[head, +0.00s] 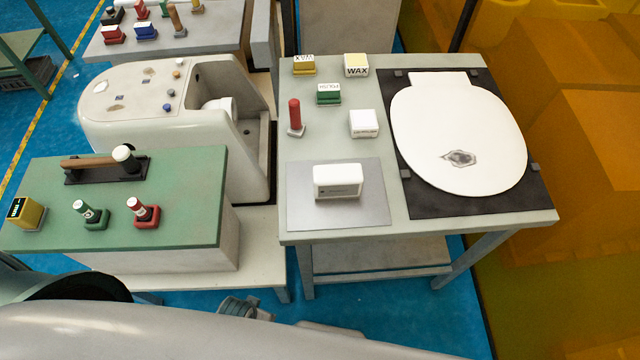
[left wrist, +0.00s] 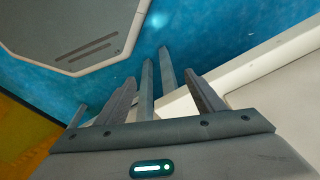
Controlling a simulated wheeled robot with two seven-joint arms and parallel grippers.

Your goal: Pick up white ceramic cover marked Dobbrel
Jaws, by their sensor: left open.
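A white block-shaped piece (head: 338,178) with small unreadable marking low on its front stands on a grey mat (head: 305,214) at the front left of the right-hand table. A large white toilet-lid-shaped cover (head: 455,125) lies flat on a black mat (head: 515,203) on the same table, with a grey, chipped-looking patch near its front. I cannot read the name Dobbrel on either. My left gripper (left wrist: 160,84) is open and empty in the left wrist view, over blue floor and pale table parts, with neither white piece between its fingers. My right gripper is not in view.
A toilet body (head: 135,115) and green bench (head: 185,215) stand left. Orange translucent shapes (head: 585,150) fill the right.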

